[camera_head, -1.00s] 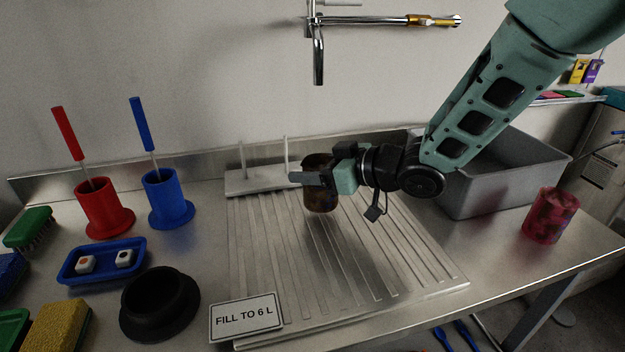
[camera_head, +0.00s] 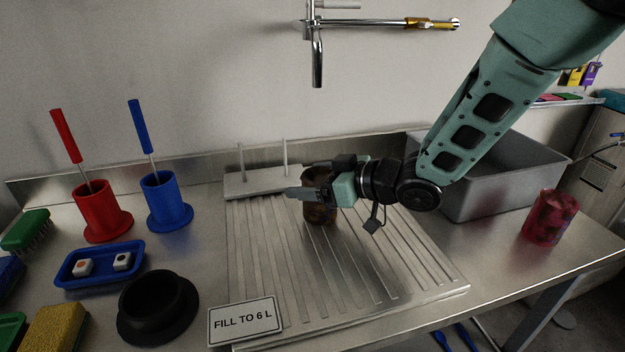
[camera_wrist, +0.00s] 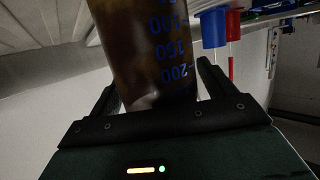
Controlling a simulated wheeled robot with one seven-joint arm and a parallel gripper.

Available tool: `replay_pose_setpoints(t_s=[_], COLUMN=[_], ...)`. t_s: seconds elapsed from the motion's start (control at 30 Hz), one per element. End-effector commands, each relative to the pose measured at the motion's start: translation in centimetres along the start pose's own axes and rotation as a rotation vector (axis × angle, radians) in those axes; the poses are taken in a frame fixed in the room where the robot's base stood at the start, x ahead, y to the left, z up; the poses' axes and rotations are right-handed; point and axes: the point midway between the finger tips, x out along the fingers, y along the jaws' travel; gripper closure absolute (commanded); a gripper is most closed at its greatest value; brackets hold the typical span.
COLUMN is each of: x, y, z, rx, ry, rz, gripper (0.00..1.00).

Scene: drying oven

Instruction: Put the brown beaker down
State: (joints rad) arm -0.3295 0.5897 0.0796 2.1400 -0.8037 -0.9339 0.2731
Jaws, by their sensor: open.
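The brown beaker (camera_head: 320,210) stands upright on the ribbed metal draining board (camera_head: 290,300), near its back. In the wrist view the beaker (camera_wrist: 150,50) shows blue volume marks and sits between the two black fingers. My gripper (camera_head: 312,193) is around the beaker from the right side, its jaws open. In the wrist view my gripper (camera_wrist: 158,85) shows a gap beside the beaker on the right finger's side. Part of the beaker's upper body is hidden by the gripper in the head view.
A white peg stand (camera_head: 262,182) is just behind the beaker. A grey basin (camera_head: 505,175) and a red beaker (camera_head: 551,217) are to the right. Red (camera_head: 98,210) and blue (camera_head: 165,200) holders, a blue tray (camera_head: 72,277) and a sign (camera_head: 245,321) are left and front.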

Motion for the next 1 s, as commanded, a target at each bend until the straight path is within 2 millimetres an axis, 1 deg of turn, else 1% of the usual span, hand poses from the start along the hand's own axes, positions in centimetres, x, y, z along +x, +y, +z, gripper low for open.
replay_pose_setpoints(t_s=[0.17, 0.4, 0.5, 0.6, 0.8, 0.9, 1.0], x=[-3.0, -8.1, -9.8, -11.0, -11.9, -11.9, -11.7], y=[0.1, 0.1, 0.1, 0.1, 0.0, 0.0, 0.0], z=[-0.1, 0.0, 0.0, 0.0, 0.0, 0.0, 0.2], rx=[0.001, 0.001, 0.001, 0.001, 0.001, -0.001, -0.006], ry=[0.000, 0.000, -0.001, 0.000, 0.000, -0.008, -0.061], rz=[0.004, 0.004, 0.004, 0.002, 0.000, 0.008, 0.051], gripper=[0.18, 0.18, 0.18, 0.18, 0.18, 0.18, 0.18])
